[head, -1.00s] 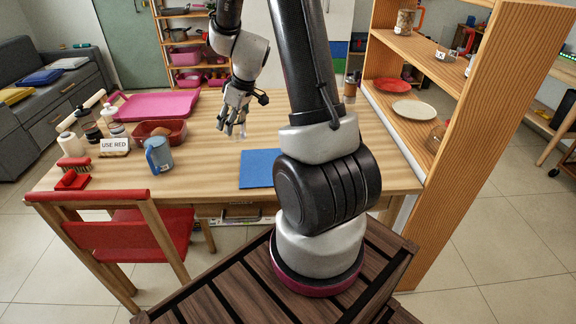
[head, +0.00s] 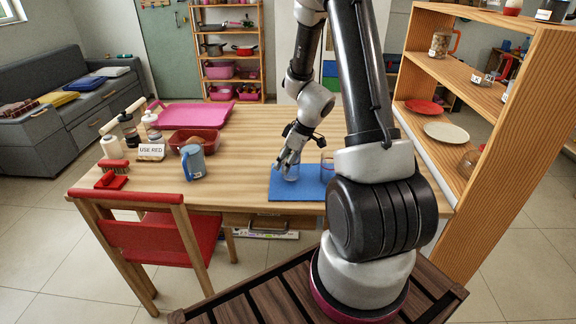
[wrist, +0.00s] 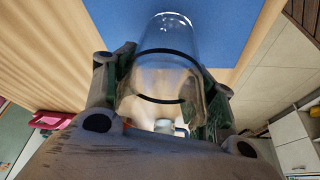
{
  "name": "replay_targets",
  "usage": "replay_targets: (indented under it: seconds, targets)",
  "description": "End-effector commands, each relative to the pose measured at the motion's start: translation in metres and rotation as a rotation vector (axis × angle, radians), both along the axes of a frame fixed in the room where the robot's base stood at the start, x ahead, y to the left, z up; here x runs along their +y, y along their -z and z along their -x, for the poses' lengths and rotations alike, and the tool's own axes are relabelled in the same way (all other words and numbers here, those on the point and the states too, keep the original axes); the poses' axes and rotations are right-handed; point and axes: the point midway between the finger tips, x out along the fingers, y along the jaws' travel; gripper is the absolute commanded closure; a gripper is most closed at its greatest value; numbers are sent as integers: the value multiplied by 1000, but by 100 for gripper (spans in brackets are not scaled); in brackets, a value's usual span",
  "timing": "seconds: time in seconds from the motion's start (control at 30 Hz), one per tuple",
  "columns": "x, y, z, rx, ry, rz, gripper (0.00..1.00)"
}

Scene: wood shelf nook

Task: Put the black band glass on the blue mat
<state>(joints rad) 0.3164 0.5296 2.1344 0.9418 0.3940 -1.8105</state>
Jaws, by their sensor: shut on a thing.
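The mat (wrist: 215,25) also fills the far side of the wrist view beyond the glass. My arm covers part of the mat's right side in the head view.
A clear glass with a reddish band (head: 327,167) stands at the mat's right, close to my arm. A blue mug (head: 193,162), a red bin (head: 190,144) and a "USE RED" sign (head: 151,152) stand left. A wooden shelf (head: 505,120) rises at the right.

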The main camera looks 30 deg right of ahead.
Motion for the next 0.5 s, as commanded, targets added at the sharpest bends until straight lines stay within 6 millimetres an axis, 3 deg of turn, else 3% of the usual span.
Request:
replay_targets:
  seconds: [0.13, 0.47, 0.5]
  targets:
    - [0, 15, 0, 1, 2, 0, 75]
    - [0, 17, 0, -1, 0, 1, 75]
    - [0, 18, 0, -1, 0, 1, 44]
